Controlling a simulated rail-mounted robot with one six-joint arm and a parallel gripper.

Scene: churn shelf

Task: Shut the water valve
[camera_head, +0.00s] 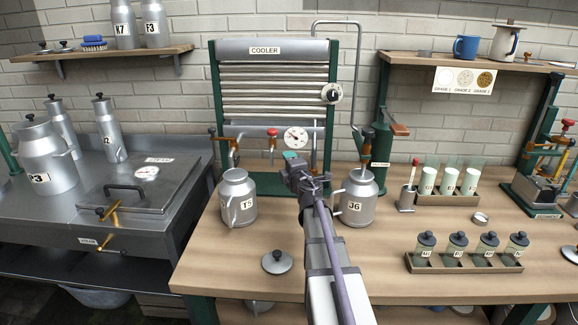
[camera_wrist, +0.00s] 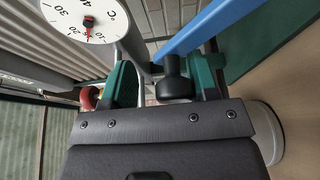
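My gripper (camera_head: 298,172) is in front of the cooler's (camera_head: 262,47) lower pipe, just below the round thermometer (camera_head: 296,137). In the wrist view its two green fingers (camera_wrist: 165,85) are apart. A black knob-like end (camera_wrist: 174,82) and a grey pipe (camera_wrist: 137,45) show between them. The black end is close to the right finger; I cannot tell if they touch. A blue bar (camera_wrist: 205,27) runs up and right from there, seemingly the water valve's lever. In the head view my gripper seems to hide it. No valve label is readable.
Can T5 (camera_head: 238,197) stands left of my gripper and can J6 (camera_head: 358,197) close on its right. A red knob (camera_head: 272,132) sits on the cooler pipe, and a round dial (camera_head: 332,93) is higher right. A loose lid (camera_head: 277,261) lies in front on the bench.

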